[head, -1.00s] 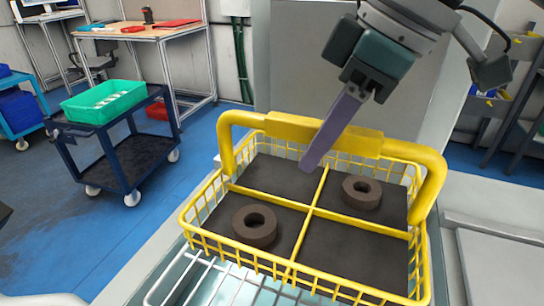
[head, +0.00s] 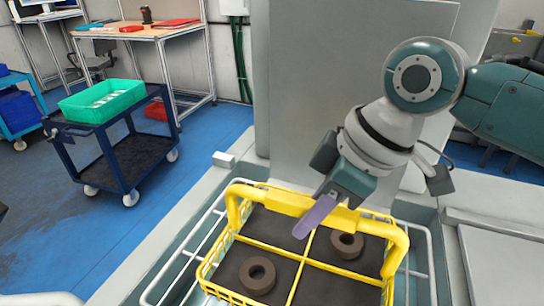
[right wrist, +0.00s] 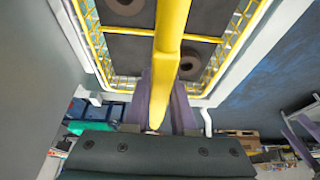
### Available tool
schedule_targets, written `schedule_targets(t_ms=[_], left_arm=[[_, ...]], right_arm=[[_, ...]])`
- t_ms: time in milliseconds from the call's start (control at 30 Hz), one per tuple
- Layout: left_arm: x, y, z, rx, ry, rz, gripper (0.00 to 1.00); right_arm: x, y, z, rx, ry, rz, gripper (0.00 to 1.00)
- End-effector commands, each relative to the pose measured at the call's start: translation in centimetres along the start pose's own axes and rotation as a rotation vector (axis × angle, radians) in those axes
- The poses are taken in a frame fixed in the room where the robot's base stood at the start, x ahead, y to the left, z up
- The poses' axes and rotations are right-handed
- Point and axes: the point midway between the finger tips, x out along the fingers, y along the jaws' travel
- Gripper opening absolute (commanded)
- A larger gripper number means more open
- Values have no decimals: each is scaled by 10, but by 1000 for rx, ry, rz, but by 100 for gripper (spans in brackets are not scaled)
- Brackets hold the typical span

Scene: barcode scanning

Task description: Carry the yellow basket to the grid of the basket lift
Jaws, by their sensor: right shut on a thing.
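The yellow basket (head: 268,200) is a wire basket with a thick handle and a cross divider. Two dark brown rings (head: 257,276) (head: 347,244) lie in separate compartments. My right gripper (head: 316,217) is shut on the middle of the handle, with its purple fingers either side of it. The right wrist view shows the handle (right wrist: 171,40) running between the fingers (right wrist: 162,105). The white wire grid (head: 430,262) of the basket lift lies under and around the basket. I cannot tell whether the basket touches it. My left gripper is not visible.
A grey lift panel (head: 350,90) rises behind the basket. A pale flat surface (head: 505,255) lies to the right. A blue cart (head: 125,145) with a green bin (head: 103,100) stands at left on the open blue floor.

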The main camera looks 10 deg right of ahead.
Motion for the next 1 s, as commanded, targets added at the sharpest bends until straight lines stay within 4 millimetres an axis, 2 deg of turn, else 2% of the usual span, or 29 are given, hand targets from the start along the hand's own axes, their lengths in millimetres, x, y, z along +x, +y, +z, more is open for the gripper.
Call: schedule_targets(t_ms=[167,200,467,767,867,1000], left_arm=[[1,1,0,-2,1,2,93],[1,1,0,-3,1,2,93],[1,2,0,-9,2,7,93],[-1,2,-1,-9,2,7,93],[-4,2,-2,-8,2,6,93],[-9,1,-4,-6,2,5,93]], right_arm=[[1,1,-1,0,4,1,0],[2,0,1,0,0,0,26],[2,0,1,0,0,0,54],[-3,0,-1,0,1,1,54],[-16,1,-1,-1,1,2,54],[-46,2,-1,-1,2,4,54]])
